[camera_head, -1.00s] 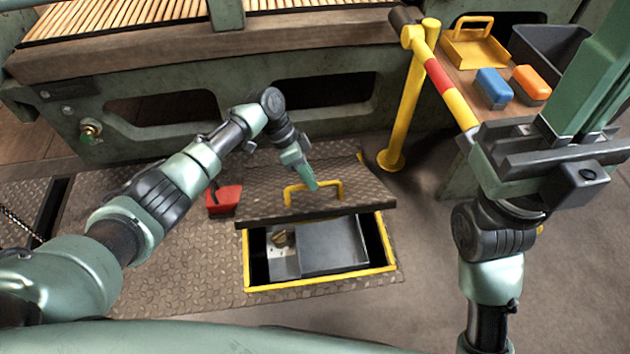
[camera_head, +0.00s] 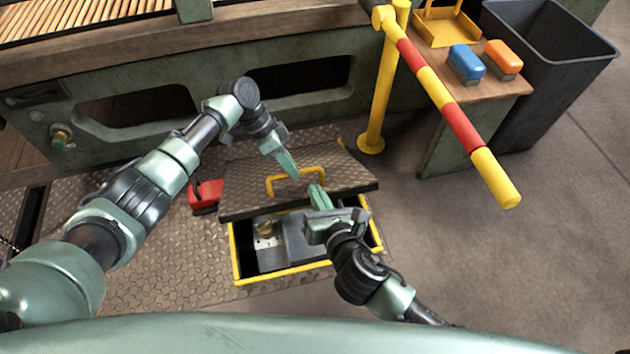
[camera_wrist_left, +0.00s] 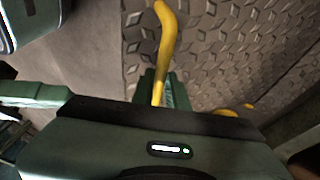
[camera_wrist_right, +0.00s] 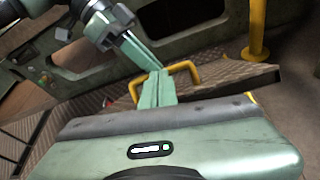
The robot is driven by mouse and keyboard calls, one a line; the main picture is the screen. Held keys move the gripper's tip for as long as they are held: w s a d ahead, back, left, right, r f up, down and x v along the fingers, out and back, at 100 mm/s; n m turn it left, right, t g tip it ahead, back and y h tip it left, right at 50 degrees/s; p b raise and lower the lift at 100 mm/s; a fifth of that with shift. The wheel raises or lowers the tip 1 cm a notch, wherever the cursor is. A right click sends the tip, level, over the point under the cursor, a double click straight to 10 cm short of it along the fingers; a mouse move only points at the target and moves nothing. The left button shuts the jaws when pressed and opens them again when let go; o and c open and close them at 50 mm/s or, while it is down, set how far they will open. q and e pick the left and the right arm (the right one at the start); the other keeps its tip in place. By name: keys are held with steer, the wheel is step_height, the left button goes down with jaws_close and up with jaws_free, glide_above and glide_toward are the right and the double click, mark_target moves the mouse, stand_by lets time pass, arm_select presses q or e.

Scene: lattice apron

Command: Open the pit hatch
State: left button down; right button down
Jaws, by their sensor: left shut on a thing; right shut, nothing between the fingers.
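The pit hatch (camera_head: 345,178) is a brown diamond-plate lid, raised and tilted over the yellow-framed pit opening (camera_head: 290,285), its far side low and its near edge up. Its yellow handle (camera_head: 271,186) stands on the top face. My left gripper (camera_head: 293,172) is shut on the handle; the left wrist view shows the yellow bar (camera_wrist_left: 167,45) between its fingers. My right gripper (camera_head: 316,190) is shut and empty, in front of the lid's near edge and over the opening. In the right wrist view its closed fingers (camera_wrist_right: 158,85) overlap the lid; I cannot tell whether they touch it.
Inside the pit are a grey panel and a small brass-coloured part (camera_head: 265,229). A red object (camera_head: 205,195) lies left of the hatch. A striped barrier arm (camera_head: 440,90) on a yellow post (camera_head: 380,100) stands at right, before a bench with blue (camera_head: 466,61) and orange (camera_head: 502,58) blocks.

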mark_target(313, 171)
arm_select(q)
steer(key=shift+w+a+f, duration=0.15)
steer(key=shift+w+a, duration=0.05)
steer(key=shift+a, duration=0.05)
arm_select(e)
steer(key=w+f, duration=0.2)
steer(key=w+f+n+h, duration=0.1)
steer(key=w+f, duration=0.2)
steer(key=w+a+f+n, duration=0.1)
steer(key=w+f, duration=0.1)
steer(key=shift+w+f, duration=0.2)
steer(key=shift+w, duration=0.2)
